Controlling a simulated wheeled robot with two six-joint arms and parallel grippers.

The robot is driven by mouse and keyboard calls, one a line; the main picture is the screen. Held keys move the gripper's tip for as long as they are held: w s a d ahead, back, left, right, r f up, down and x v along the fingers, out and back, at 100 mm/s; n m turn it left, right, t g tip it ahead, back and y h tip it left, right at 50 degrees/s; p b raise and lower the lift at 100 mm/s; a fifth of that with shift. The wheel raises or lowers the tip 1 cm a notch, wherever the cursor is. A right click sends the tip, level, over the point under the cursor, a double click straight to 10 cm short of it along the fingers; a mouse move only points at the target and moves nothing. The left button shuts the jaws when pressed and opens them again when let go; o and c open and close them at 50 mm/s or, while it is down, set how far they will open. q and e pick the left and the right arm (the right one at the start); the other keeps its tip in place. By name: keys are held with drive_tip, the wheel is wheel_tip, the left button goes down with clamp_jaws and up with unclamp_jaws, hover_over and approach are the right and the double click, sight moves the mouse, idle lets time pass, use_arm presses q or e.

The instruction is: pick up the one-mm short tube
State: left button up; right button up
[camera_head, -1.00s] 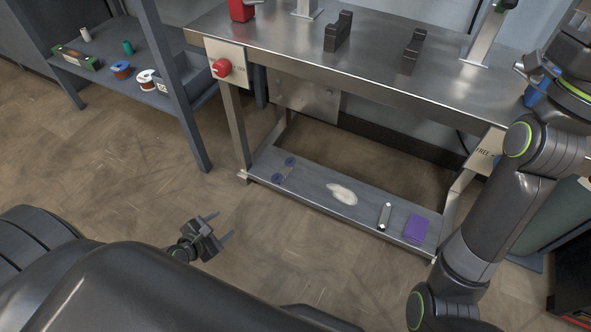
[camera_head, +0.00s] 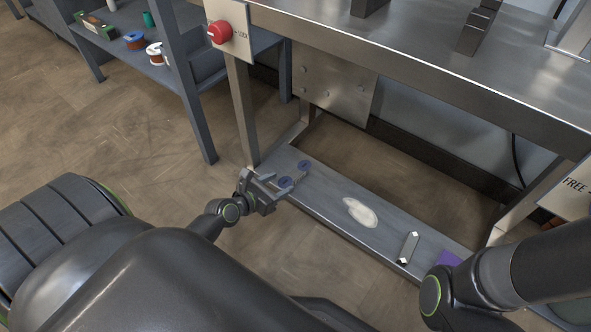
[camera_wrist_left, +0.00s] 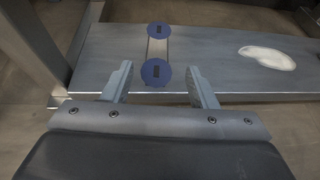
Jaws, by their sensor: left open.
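A short pale tube (camera_wrist_left: 157,49) with a round blue cap at each end lies on the metal lower shelf of the bench. Its blue caps also show in the head view (camera_head: 304,165). No label on it is readable. My left gripper (camera_head: 283,185) is open at the near edge of that shelf. In the left wrist view the two fingers (camera_wrist_left: 160,80) stand apart, either side of the near blue cap, with nothing gripped; whether they touch it cannot be told. My right gripper is out of view; only part of that arm shows.
A bench leg (camera_head: 243,110) stands just beyond my left gripper. A shelf unit (camera_head: 186,75) with spools stands at left.

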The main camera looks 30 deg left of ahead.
sight(294, 174)
use_arm(q)
drive_tip(key=b+x, duration=0.1)
drive_tip(key=x, duration=0.2)
drive_tip(key=shift+w+f, duration=0.25)
drive_tip(key=shift+w, duration=0.1)
drive_tip(key=b+x, duration=0.4)
drive_tip(key=shift+a+f, duration=0.15)
drive_tip(key=shift+w+b, duration=0.45)
drive_tip(key=shift+w, duration=0.05)
drive_tip(key=c, duration=1.1)
drive_tip(key=shift+r, duration=0.2)
